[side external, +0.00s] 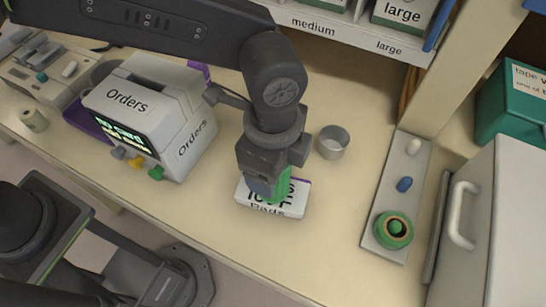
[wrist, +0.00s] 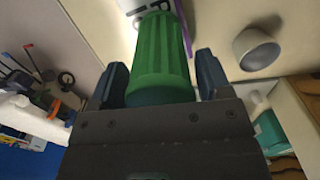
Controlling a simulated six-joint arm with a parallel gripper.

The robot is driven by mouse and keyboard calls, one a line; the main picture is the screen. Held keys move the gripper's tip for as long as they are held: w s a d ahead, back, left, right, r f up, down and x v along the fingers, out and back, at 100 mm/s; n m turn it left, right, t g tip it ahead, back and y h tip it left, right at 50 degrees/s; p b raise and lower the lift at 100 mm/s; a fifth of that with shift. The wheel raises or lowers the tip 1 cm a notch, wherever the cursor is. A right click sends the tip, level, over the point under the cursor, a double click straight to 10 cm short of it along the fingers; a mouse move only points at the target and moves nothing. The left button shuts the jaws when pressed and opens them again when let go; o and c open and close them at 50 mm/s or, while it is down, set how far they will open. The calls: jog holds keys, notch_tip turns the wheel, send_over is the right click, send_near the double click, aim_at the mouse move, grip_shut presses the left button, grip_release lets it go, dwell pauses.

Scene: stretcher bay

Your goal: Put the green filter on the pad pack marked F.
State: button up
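The green filter (side external: 282,186) is a ribbed green cylinder, seen large in the wrist view (wrist: 162,55). My gripper (side external: 266,184) points down over the pad pack, with one finger on each side of the filter; the fingers sit close against it in the wrist view (wrist: 162,80). The white pad pack (side external: 292,209) lies on the bench right below, with black lettering partly hidden by my gripper and a purple edge. The filter is upright over the pack; I cannot tell whether its lower end touches the top.
A grey cup (side external: 333,142) stands just right of my gripper. The Orders machine (side external: 150,115) is to the left.

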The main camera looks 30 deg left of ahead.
jog(key=shift+o, duration=0.9)
